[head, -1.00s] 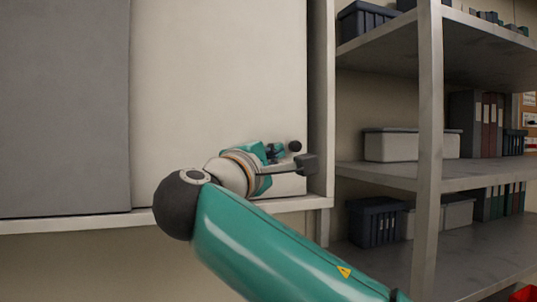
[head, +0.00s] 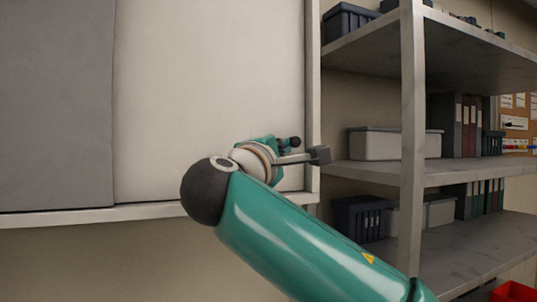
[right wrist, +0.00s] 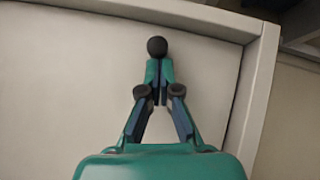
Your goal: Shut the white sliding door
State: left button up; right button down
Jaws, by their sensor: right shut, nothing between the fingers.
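The white sliding door (head: 205,85) fills the middle of the head view. Its left edge meets a grey panel (head: 55,100), and its right edge is close to the upright cabinet frame (head: 313,100); I see no clear open gap there. My right gripper (head: 293,141) is shut and empty, low in front of the door near its right edge. My left gripper is not in view.
To the right stands a grey shelf unit (head: 412,120) with boxes (head: 385,143) and binders (head: 460,125). A red bin (head: 513,292) is at the lower right corner. The cabinet's lower ledge (head: 90,217) runs below the door.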

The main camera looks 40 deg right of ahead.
jog(key=v, duration=1.2)
jog(key=shift+f, duration=0.2)
